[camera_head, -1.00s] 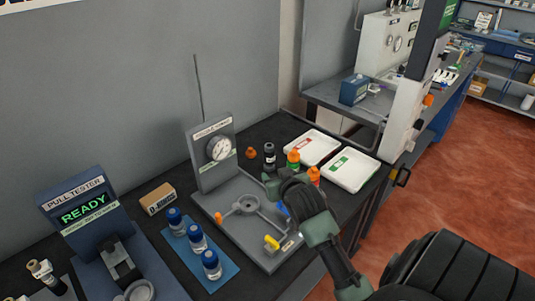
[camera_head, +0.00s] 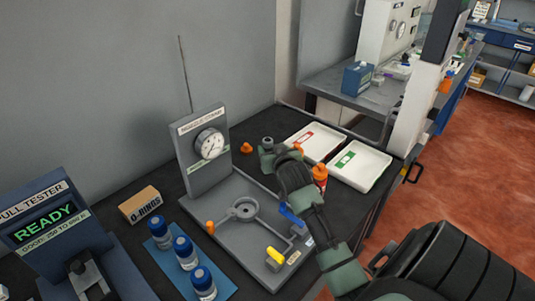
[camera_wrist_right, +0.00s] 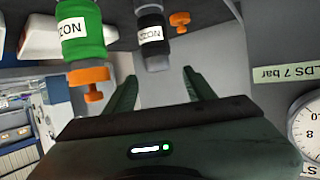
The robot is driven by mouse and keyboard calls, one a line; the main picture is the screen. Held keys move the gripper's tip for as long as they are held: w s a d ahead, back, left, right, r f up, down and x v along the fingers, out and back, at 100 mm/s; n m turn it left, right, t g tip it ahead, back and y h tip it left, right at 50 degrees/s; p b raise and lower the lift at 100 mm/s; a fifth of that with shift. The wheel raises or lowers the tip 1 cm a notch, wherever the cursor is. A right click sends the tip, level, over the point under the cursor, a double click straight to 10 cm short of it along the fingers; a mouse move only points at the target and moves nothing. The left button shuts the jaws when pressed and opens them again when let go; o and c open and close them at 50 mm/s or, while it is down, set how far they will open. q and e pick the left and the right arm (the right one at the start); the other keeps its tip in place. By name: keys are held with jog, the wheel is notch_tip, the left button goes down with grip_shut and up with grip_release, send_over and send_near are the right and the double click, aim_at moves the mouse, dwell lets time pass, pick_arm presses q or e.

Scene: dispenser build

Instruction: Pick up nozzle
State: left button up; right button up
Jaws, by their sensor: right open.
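In the right wrist view a black nozzle body (camera_wrist_right: 150,38) with a white label starting "NOZ" stands just beyond and between my fingertips. My right gripper (camera_wrist_right: 160,78) is open, with nothing visible between its fingers. A green nozzle body (camera_wrist_right: 80,30) with an orange tip (camera_wrist_right: 90,78) is beside it. A small orange piece (camera_wrist_right: 180,20) lies past the black one. In the head view my right gripper (camera_head: 268,158) is over the bench's back part and largely hides the black and green nozzles. A red-orange nozzle (camera_head: 320,178) stands right of the wrist. My left gripper is not in view.
A grey test fixture (camera_head: 225,250) with a gauge (camera_head: 209,143) stands left of my arm. Two white trays (camera_head: 360,168) lie behind and to the right. Several blue-capped vials (camera_head: 185,252) and an O-rings box (camera_head: 140,204) are left. The small orange piece (camera_head: 246,148) sits on the bench.

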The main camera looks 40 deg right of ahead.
aim_at(269, 144)
jog(key=shift+f+p+x, duration=0.1)
jog(key=shift+p+x, duration=0.25)
jog(key=shift+x, duration=1.4)
jog(key=shift+f+p+x, duration=0.15)
jog(key=shift+p+x, duration=0.15)
jog(key=shift+x, duration=1.5)
jog(key=shift+s+d, duration=0.1)
jog(key=shift+s, duration=0.05)
jog(key=shift+c, duration=0.3)
grip_shut()
jog(key=shift+r, duration=0.2)
